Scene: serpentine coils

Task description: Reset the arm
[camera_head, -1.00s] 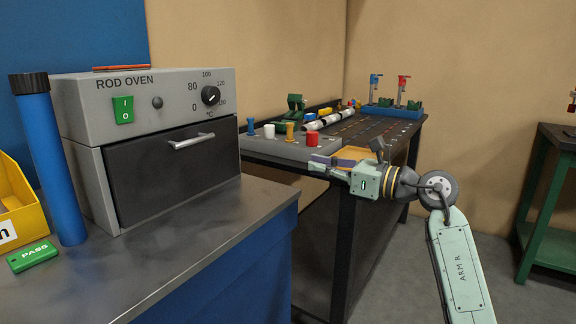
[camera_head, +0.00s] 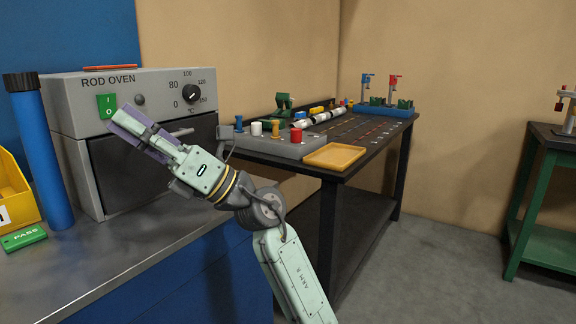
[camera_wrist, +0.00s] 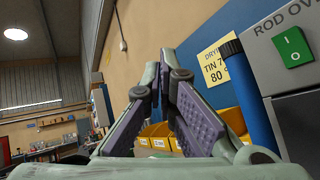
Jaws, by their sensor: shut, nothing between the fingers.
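My gripper (camera_head: 128,124) is in front of the rod oven in the head view, its fingers pointing up and to the left near the oven's green switch (camera_head: 107,105). Its purple-padded fingers are closed together and empty. In the wrist view, my gripper (camera_wrist: 160,72) shows its two fingers meeting at the tips with nothing between them. My arm (camera_head: 285,262) reaches up from the lower right in the head view. The grey rod oven (camera_head: 66,98) stands on the metal bench, its dark door partly hidden behind my gripper.
A blue cylinder (camera_head: 42,160), a yellow bin (camera_head: 12,195) and a green PASS tag (camera_head: 24,237) are at the left on the bench (camera_head: 150,250). A yellow tray (camera_head: 334,156) lies on the dark table's near edge. Open floor (camera_head: 430,260) lies at the right.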

